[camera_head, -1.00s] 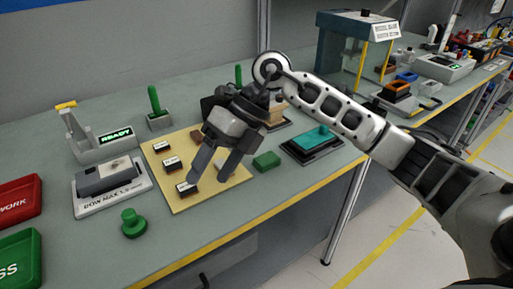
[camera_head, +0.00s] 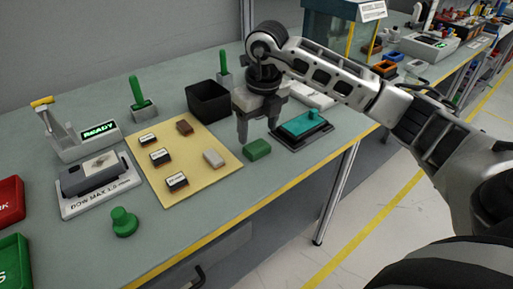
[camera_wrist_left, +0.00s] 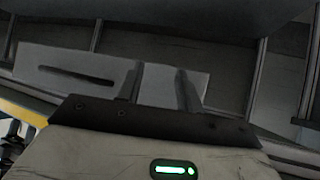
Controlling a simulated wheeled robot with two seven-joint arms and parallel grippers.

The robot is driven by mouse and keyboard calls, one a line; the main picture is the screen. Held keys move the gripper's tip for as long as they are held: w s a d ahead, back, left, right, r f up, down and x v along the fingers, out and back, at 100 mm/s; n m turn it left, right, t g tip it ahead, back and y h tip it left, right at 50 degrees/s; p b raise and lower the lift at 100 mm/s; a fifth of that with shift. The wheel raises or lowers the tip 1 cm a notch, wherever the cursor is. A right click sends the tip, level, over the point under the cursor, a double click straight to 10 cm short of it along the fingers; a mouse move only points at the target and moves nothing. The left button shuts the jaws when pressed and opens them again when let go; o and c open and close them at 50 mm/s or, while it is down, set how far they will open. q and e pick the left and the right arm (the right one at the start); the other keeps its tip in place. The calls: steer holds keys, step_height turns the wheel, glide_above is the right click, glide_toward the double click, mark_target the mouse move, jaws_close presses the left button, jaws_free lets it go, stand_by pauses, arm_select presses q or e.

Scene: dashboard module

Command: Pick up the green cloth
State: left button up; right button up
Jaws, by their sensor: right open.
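The green cloth (camera_head: 257,149) shows as a small folded green block on the grey bench, just right of the yellow mat. My right gripper (camera_head: 258,136) points down, open, with its fingertips close above the cloth in the picture. Nothing shows between its fingers. I cannot tell whether they touch the cloth. My left gripper (camera_wrist_left: 160,88) shows only in the left wrist view, with its two fingers apart and nothing between them.
The yellow mat (camera_head: 205,178) holds several small blocks. A teal-topped black pad (camera_head: 306,124) lies right of the cloth. A black bin (camera_head: 208,100) stands behind. A green knob (camera_head: 124,222) stands near the front edge. Bare bench lies in front of the cloth.

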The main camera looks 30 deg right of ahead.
mark_target(257, 146)
steer(key=f, duration=0.3)
steer(key=f+p, duration=0.1)
steer(key=f, duration=0.1)
steer(key=shift+w+d, duration=0.1)
steer(key=shift+w, duration=0.25)
steer(key=shift+f, duration=0.2)
steer(key=c, duration=0.7)
steer(key=shift+c, duration=0.2)
steer(key=shift+r, duration=0.1)
